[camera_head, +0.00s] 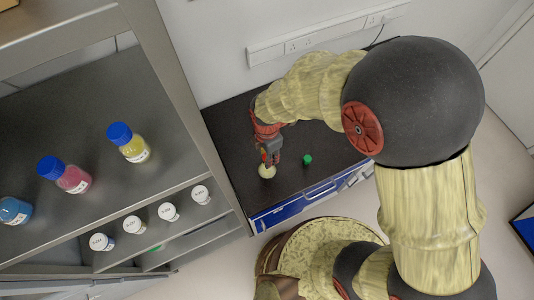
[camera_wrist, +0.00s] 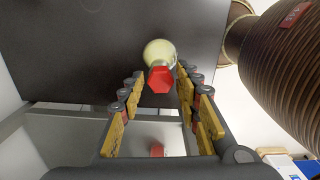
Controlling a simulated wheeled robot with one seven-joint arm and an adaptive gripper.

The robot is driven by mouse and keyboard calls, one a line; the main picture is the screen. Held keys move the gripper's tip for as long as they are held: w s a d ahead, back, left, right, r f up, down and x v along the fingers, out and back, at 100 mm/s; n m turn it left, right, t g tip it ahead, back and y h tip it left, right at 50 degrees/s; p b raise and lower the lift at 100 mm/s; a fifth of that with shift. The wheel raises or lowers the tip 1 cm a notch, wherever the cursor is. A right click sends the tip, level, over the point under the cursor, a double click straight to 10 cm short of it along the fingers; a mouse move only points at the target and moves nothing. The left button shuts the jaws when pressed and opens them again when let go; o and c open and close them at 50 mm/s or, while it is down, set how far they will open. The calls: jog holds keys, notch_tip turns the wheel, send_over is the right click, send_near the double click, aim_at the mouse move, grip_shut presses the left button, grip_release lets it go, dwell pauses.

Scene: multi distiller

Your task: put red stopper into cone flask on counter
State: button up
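The cone flask (camera_head: 267,171) is small and pale yellow and stands on the dark counter (camera_head: 228,130) below my gripper (camera_head: 268,156). In the wrist view the flask (camera_wrist: 159,50) lies just beyond the fingertips. The red stopper (camera_wrist: 160,79) shows a hexagonal top in line with the flask's mouth. It appears to sit at the mouth, though its seating depth is hidden. My gripper (camera_wrist: 160,76) is open, its fingers on either side of the stopper with narrow gaps visible.
A green object (camera_head: 307,159) stands on the counter right of the flask. A shelf unit (camera_head: 183,95) at the left holds blue-capped bottles (camera_head: 132,143) and several white-topped containers (camera_head: 169,212). A wall socket strip (camera_head: 300,45) runs behind. The counter's front edge has blue drawers (camera_head: 285,211).

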jog(key=shift+o, duration=0.7)
jog(key=shift+r, duration=0.3)
notch_tip(320, 180, up, 11)
jog(key=shift+r, duration=0.2)
